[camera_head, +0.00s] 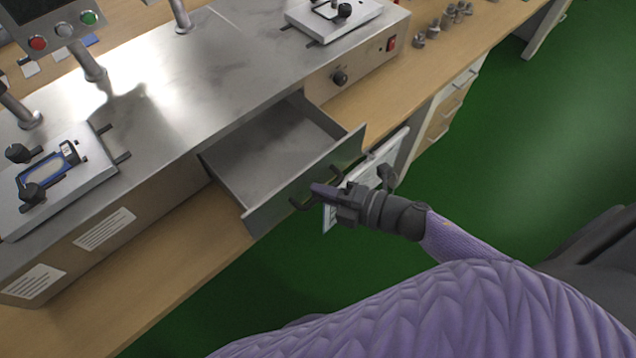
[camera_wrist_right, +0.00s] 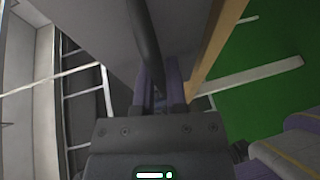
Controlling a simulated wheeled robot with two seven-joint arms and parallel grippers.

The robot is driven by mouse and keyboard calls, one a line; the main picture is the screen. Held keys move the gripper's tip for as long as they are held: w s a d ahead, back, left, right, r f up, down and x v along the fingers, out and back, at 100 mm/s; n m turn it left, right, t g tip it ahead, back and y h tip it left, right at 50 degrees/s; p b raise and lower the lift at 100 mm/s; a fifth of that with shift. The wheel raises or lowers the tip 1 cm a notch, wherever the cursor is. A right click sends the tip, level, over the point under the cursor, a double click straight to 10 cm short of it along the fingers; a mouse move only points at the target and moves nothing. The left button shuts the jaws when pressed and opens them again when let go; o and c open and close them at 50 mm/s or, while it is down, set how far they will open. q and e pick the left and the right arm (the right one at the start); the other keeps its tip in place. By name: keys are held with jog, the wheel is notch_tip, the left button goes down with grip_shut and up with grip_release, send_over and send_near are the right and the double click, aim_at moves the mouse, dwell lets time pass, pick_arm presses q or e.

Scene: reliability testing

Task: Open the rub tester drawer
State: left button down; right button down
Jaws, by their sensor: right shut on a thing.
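The rub tester (camera_head: 160,85) is a grey metal machine on a wooden bench. Its drawer (camera_head: 265,150) is pulled out toward me, and the inside looks empty. The drawer front carries a dark bar handle (camera_head: 297,205). My right gripper (camera_head: 324,190) is shut on this handle at the drawer front. In the right wrist view the dark handle (camera_wrist_right: 145,45) runs down between the purple-grey fingers of my right gripper (camera_wrist_right: 160,88). The hold point is partly hidden by the fingers. My left gripper is not in view.
A control box with red and green buttons (camera_head: 62,30) stands at the top left. Sample fixtures (camera_head: 50,175) sit on the machine top. Several small metal weights (camera_head: 440,25) stand on the bench (camera_head: 395,105). White drawers are under the bench at right. Green floor (camera_head: 520,130) is open beyond.

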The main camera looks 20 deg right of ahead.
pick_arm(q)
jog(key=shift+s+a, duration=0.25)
pick_arm(e)
jog(key=shift+s, duration=0.1)
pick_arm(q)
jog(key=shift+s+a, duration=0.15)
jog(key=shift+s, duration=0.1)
pick_arm(e)
jog(key=c, duration=0.7)
grip_release()
jog(key=shift+o, duration=0.2)
jog(key=shift+d, duration=0.1)
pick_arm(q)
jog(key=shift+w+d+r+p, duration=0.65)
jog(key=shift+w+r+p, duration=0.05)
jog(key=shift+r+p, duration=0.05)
pick_arm(e)
jog(key=v, duration=0.9)
jog(key=shift+s+d, duration=0.25)
jog(key=shift+s, duration=0.05)
jog(key=shift+r, duration=0.1)
